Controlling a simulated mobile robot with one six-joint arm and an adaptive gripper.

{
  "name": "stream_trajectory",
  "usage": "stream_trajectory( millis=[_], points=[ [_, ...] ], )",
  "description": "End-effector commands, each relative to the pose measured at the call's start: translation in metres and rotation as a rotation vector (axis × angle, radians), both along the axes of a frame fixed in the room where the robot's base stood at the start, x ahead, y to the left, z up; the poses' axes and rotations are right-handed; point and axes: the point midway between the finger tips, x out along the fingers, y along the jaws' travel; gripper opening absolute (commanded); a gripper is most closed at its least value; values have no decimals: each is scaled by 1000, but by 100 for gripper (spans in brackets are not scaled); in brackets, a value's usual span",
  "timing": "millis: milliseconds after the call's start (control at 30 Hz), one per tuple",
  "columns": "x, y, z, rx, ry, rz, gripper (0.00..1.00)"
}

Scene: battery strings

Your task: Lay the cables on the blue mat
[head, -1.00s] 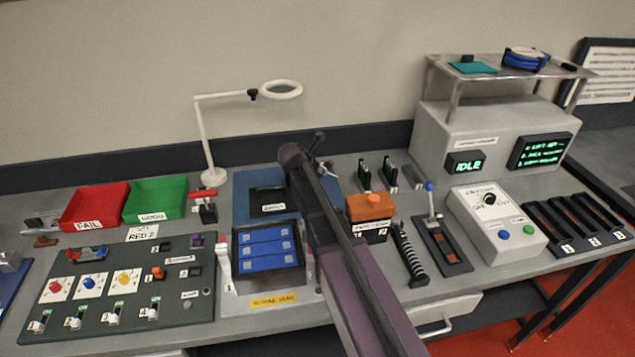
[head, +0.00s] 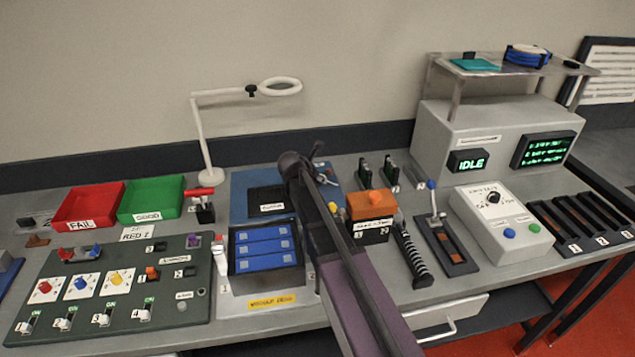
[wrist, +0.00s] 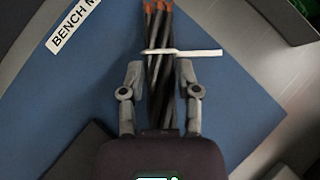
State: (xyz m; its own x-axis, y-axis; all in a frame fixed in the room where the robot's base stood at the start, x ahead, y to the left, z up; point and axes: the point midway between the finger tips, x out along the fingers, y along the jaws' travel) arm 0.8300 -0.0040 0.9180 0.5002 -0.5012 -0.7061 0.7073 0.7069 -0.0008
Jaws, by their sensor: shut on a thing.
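In the wrist view my gripper (wrist: 160,72) has its two fingers on either side of a bundle of dark cables (wrist: 157,50) with orange tips. A white tie (wrist: 195,53) wraps the bundle, its tail sticking out to the right. My gripper is shut on this bundle. The blue mat (wrist: 85,95) spreads beneath, with a partly hidden white label. I cannot tell whether the bundle touches the mat. In the head view the blue mat (head: 241,186) lies at the back of the bench, and my arm covers part of it and most of the gripper.
A black labelled square (head: 266,197) lies on the mat. Red (head: 88,205) and green (head: 150,200) trays stand to the left. A box with an orange top (head: 371,204) stands to the right of my arm. A grey unit with a shelf (head: 490,125) stands at the back right.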

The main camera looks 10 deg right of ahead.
Motion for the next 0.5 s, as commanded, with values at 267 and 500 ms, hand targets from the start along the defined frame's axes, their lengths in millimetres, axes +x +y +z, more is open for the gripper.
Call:
stream_trajectory(
  millis=[267, 500],
  points=[
    [0, 0, 0, 0, 0, 0, 0],
    [0, 0, -2, 0, 0, 0, 69]
  ],
)
